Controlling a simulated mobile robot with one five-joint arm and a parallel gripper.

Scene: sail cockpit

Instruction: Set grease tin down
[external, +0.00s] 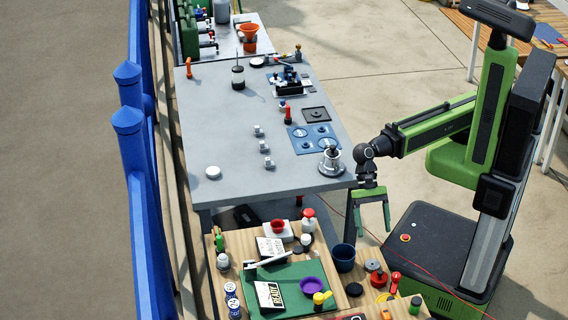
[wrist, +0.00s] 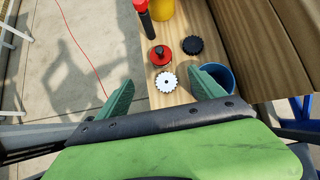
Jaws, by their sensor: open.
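My gripper (external: 371,228) is open and hangs pointing down over the right edge of the wooden bench. In the wrist view my gripper (wrist: 161,78) has its two green fingers wide apart with nothing held between them. A white toothed disc (wrist: 166,82) lies on the bench below, in line with the gap. No label marks a grease tin. A low round pale tin (external: 213,172) stands on the grey table's near left part and may be it, but I cannot tell for sure.
A dark blue cup (external: 343,257) stands beside my gripper. A red-knobbed piece (wrist: 161,55) and a black toothed disc (wrist: 190,45) lie near the white disc. The grey table (external: 240,140) has bare surface around the pale tin. A blue railing (external: 130,125) runs along the left.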

